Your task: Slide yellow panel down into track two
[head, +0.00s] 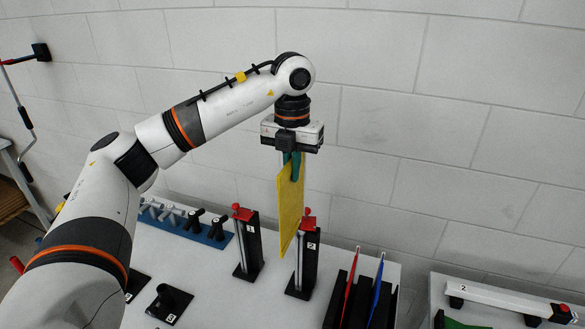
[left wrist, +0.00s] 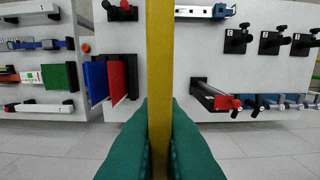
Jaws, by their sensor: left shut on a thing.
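My left gripper (head: 291,166) has green fingers shut on the upper edge of a yellow panel (head: 290,218). The panel hangs upright in the air over the white table. In the left wrist view the yellow panel (left wrist: 160,70) is seen edge-on between the two green fingers (left wrist: 160,140). A black post labelled 2 (head: 302,270) with a red top stands right of the panel's lower part, close to it in the picture. A similar post labelled 1 (head: 248,245) stands to the left. Whether the panel's lower edge touches anything cannot be told. My right gripper is out of view.
A black rack with a red panel (head: 349,286) and a blue panel (head: 376,288) stands right of post 2. A blue rail (head: 205,232) with several handles lies at the back left. A second table at right bears a white bar (head: 500,300). A block wall stands behind.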

